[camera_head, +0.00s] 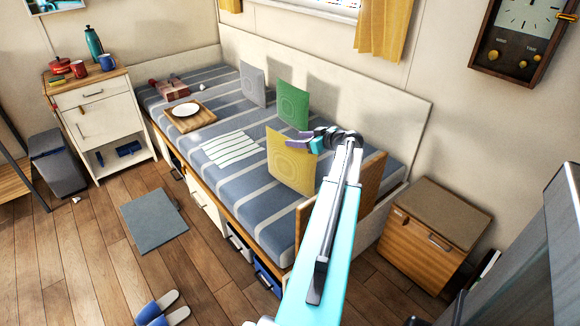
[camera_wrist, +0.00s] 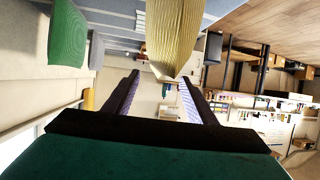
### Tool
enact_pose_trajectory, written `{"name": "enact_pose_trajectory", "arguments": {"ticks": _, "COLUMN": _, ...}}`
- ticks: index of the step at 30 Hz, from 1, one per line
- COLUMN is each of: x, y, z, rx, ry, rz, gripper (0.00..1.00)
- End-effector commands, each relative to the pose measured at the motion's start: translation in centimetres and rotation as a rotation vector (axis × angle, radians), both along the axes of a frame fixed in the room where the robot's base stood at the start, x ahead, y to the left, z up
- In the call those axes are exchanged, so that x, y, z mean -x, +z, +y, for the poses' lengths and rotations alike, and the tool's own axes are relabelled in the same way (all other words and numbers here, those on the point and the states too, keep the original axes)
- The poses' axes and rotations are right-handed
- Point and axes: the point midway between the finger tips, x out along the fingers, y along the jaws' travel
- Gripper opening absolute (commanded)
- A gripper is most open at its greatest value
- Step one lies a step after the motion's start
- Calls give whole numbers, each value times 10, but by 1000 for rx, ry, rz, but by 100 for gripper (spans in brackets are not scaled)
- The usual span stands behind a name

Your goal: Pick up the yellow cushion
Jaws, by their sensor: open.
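The yellow cushion (camera_head: 291,163) stands tilted on the striped bed in the head view. In the wrist view the yellow cushion (camera_wrist: 172,35) is ahead of the fingertips, near the top centre. My gripper (camera_head: 298,143) is at the cushion's upper right edge in the head view. In the wrist view my gripper (camera_wrist: 160,78) shows two dark purple fingers spread apart, with nothing held between them. I cannot tell whether a finger touches the cushion. My gripper and arm hide a little of the cushion's top right in the head view.
A green cushion (camera_head: 293,104) and a grey cushion (camera_head: 252,84) stand behind on the bed (camera_head: 222,132). A wooden tray (camera_head: 176,123) with a white plate (camera_head: 185,109) lies farther left. A wooden end board (camera_head: 369,180) stands right of my arm.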

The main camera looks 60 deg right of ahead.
Motion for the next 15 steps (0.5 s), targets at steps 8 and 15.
{"name": "enact_pose_trajectory", "arguments": {"ticks": 8, "x": -30, "y": -12, "z": -4, "rx": 0, "ry": 1, "rz": 0, "gripper": 51}}
{"name": "enact_pose_trajectory", "arguments": {"ticks": 15, "x": -42, "y": -17, "z": -5, "rx": 0, "ry": 0, "rz": 0, "gripper": 51}}
